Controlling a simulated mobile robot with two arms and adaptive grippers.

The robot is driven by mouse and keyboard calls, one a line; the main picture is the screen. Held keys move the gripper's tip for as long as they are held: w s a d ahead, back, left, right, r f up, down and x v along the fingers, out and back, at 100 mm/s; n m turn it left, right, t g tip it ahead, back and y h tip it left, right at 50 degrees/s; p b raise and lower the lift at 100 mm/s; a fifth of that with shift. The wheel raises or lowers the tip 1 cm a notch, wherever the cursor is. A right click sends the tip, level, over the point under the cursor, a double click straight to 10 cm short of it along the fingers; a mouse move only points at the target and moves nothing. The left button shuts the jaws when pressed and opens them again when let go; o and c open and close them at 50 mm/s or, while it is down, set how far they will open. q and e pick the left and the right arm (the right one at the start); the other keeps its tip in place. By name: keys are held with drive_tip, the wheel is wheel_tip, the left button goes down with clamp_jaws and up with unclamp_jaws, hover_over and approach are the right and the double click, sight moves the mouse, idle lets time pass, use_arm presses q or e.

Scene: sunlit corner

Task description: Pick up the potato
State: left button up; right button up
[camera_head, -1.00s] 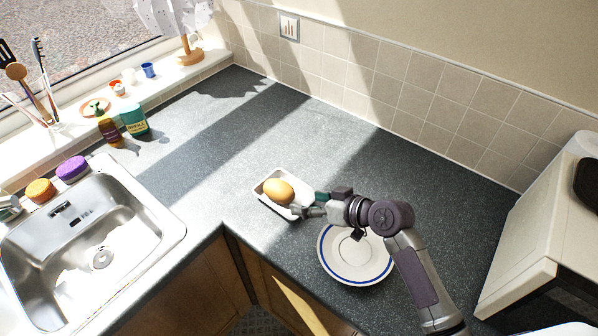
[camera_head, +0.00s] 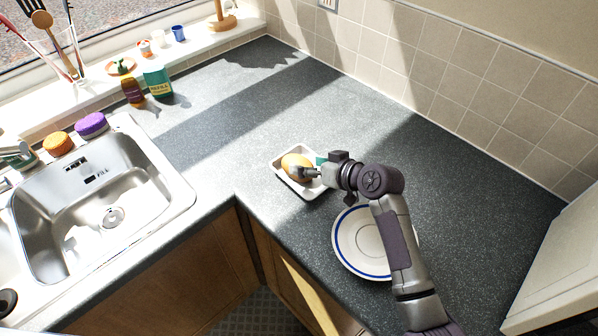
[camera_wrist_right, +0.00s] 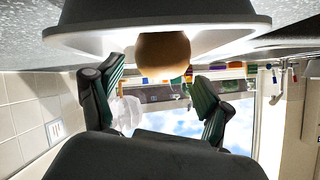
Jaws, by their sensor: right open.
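The potato (camera_head: 296,164) is yellowish brown and lies in a small white tray (camera_head: 317,191) on the dark counter. In the right wrist view the picture is upside down; the potato (camera_wrist_right: 163,55) shows just beyond the fingers, with the tray (camera_wrist_right: 90,42) around it. My right gripper (camera_head: 308,172) is at the tray's right side, its fingertips at the potato's right end. In the right wrist view its two green-padded fingers (camera_wrist_right: 160,95) are spread apart with nothing shut between them. Whether a finger touches the potato I cannot tell. My left gripper is not in view.
A white plate with a blue rim (camera_head: 350,262) lies under my right arm. A steel sink (camera_head: 60,235) with an orange sponge (camera_head: 57,144) and a purple sponge (camera_head: 92,124) is at left. Bottles stand by the window sill. The counter behind the tray is clear.

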sight(306, 165)
drive_tip(key=b+x, duration=0.1)
drive_tip(key=x, duration=0.2)
drive_tip(key=shift+f, duration=0.2)
drive_tip(key=shift+w+a+b, duration=0.15)
drive_tip(key=shift+a+b, duration=0.05)
drive_tip(key=shift+b, duration=0.15)
drive_tip(key=shift+d+r, duration=0.1)
drive_tip(key=shift+c, duration=0.3)
drive_tip(key=c, duration=0.5)
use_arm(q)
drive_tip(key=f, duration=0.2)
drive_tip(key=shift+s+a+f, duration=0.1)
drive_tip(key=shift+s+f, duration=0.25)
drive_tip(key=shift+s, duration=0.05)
use_arm(e)
drive_tip(key=c, duration=0.6)
drive_tip(key=shift+o, duration=0.2)
